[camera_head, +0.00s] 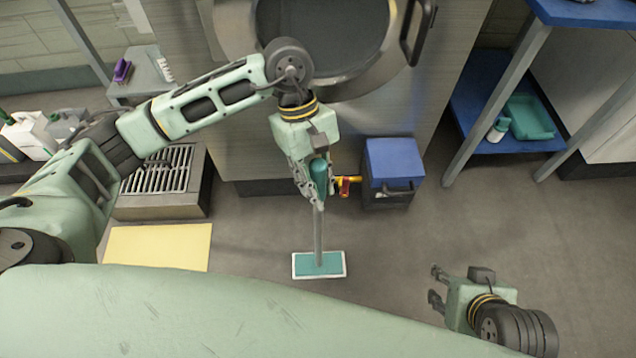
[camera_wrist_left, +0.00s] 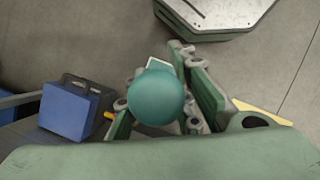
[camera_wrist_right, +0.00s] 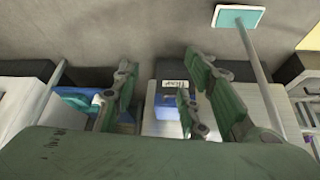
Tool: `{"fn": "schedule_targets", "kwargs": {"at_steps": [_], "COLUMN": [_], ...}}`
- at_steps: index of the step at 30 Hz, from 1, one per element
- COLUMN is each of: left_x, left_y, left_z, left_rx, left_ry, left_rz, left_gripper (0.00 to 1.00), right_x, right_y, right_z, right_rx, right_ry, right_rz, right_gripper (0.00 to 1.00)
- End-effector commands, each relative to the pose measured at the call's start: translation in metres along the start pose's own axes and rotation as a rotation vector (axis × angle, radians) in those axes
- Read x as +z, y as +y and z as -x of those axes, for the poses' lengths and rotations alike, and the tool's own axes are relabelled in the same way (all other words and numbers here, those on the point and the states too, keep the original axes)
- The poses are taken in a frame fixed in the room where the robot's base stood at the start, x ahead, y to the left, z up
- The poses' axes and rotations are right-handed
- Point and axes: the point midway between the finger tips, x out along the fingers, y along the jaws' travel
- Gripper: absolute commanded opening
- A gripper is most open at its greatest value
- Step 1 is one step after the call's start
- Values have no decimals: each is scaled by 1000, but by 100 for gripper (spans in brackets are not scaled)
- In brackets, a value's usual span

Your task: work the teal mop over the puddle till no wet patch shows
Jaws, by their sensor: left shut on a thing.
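The teal mop has a flat teal head with a white rim (camera_head: 319,265) that rests on the grey floor in front of the steel unit, and a grey pole rising to a teal grip. My left gripper (camera_head: 318,185) is shut on the mop's grip, whose round teal end (camera_wrist_left: 158,97) fills the middle of the left wrist view. The mop head also shows at the top of the right wrist view (camera_wrist_right: 239,17). No wet patch can be made out on the visible floor.
A blue-lidded box (camera_head: 393,165) and a red and yellow valve (camera_head: 348,184) are close to the right of my left gripper. A yellow mat (camera_head: 157,246) and a floor grate (camera_head: 165,172) lie to the left. A shelved table (camera_head: 508,115) stands at right. Open floor (camera_head: 540,235) lies right of centre.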

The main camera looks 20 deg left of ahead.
Motion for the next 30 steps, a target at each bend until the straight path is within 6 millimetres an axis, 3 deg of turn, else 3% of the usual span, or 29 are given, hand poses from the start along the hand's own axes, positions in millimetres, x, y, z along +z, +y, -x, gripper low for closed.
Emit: {"fn": "schedule_targets", "kwargs": {"at_steps": [17, 30], "left_x": [6, 6], "left_y": [2, 2], "left_z": [14, 16], "left_rx": [5, 5], "left_ry": [1, 0], "left_rz": [3, 4], "left_gripper": [0, 0], "right_x": [42, 47], "right_y": [5, 6], "right_z": [10, 12], "right_rx": [10, 11], "right_ry": [-167, -192], "right_rz": [6, 3], "right_gripper": [40, 40]}}
